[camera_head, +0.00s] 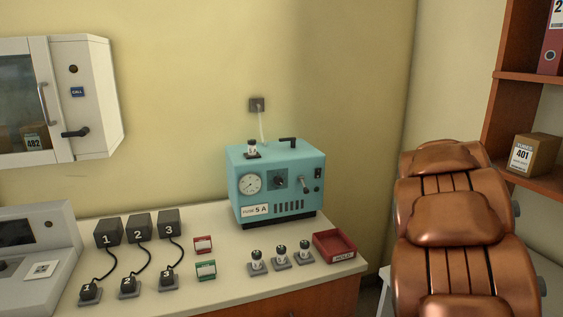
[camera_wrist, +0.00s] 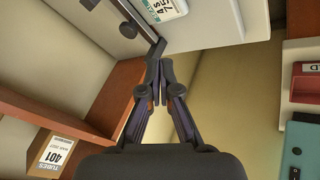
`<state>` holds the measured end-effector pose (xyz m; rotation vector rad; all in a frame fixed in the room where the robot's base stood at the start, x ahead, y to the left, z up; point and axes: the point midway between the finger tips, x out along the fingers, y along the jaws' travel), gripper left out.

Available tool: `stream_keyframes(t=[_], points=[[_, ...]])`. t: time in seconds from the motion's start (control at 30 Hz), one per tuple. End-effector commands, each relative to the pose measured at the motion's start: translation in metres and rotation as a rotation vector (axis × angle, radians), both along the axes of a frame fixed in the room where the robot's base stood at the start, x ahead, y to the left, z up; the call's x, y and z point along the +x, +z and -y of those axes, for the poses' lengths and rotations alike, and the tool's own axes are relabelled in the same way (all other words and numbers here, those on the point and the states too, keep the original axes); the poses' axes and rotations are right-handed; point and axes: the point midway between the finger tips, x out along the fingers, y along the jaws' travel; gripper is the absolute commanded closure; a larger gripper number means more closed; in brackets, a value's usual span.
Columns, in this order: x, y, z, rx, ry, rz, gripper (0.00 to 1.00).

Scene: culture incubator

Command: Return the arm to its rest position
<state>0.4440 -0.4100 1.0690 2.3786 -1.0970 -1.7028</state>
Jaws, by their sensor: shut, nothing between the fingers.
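My gripper (camera_wrist: 160,75) shows only in the wrist view, with its two dark fingers meeting at the tips. It is shut and holds nothing. The arm and gripper are not in the head view. In the wrist view the gripper is in the air, with a white panel (camera_wrist: 215,22) and a dark handle beyond its tips. The teal device (camera_head: 277,185) stands on the counter in the head view, with a gauge, a knob and a lever. Its teal edge also shows at the lower right of the wrist view (camera_wrist: 302,150).
On the counter (camera_head: 215,285) are numbered black blocks (camera_head: 139,226) with cabled plugs, several small vials (camera_head: 281,254) and a red tray (camera_head: 340,246). A white wall cabinet (camera_head: 95,95) hangs at left. A brown chair (camera_head: 455,220) and a shelf with a box (camera_head: 535,153) stand at right.

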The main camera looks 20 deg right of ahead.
Motion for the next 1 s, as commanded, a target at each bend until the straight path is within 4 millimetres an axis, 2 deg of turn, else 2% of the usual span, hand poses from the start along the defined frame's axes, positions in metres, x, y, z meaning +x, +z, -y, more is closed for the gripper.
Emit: stream_keyframes(t=[0.03,0.27,0.4,0.47,0.6,0.8,1.0], points=[[-0.002,0.000,-0.028,0.028,0.018,-0.005,1.00],[-0.032,-0.014,-0.140,0.180,0.082,-0.061,1.00],[-0.060,-0.025,-0.206,0.273,0.136,-0.111,1.00],[-0.074,-0.029,-0.233,0.310,0.164,-0.133,1.00],[-0.113,-0.041,-0.293,0.395,0.234,-0.202,1.00],[-0.182,-0.059,-0.364,0.496,0.347,-0.328,1.00],[-0.236,-0.071,-0.401,0.549,0.432,-0.432,1.00]])
